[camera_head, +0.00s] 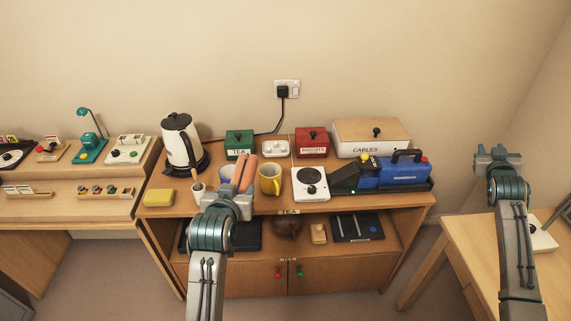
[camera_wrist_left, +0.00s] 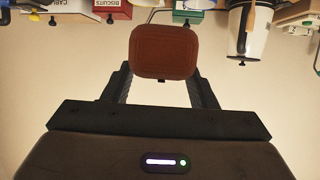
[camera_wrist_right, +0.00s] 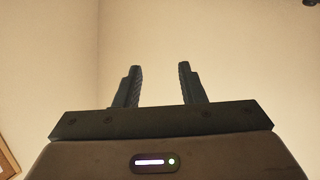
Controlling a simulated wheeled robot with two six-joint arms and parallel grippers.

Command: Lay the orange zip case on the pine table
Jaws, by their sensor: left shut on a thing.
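The orange zip case (camera_head: 243,172) is held upright in my left gripper (camera_head: 236,190), above the front of the brown sideboard. In the left wrist view the case (camera_wrist_left: 163,52) looks reddish brown and sits between the two fingers. A pale wood table (camera_head: 462,248), which looks like the pine table, stands at the lower right, partly hidden by my right arm. My right gripper (camera_head: 497,156) is raised above that table. In the right wrist view its fingers (camera_wrist_right: 160,75) are apart with nothing between them.
The sideboard carries a kettle (camera_head: 181,142), a yellow mug (camera_head: 270,179), a white hotplate (camera_head: 310,184), a blue machine (camera_head: 395,172) and labelled boxes. A white object (camera_head: 541,237) lies on the right table. Its visible left part is bare. A desk (camera_head: 92,205) with small items stands left.

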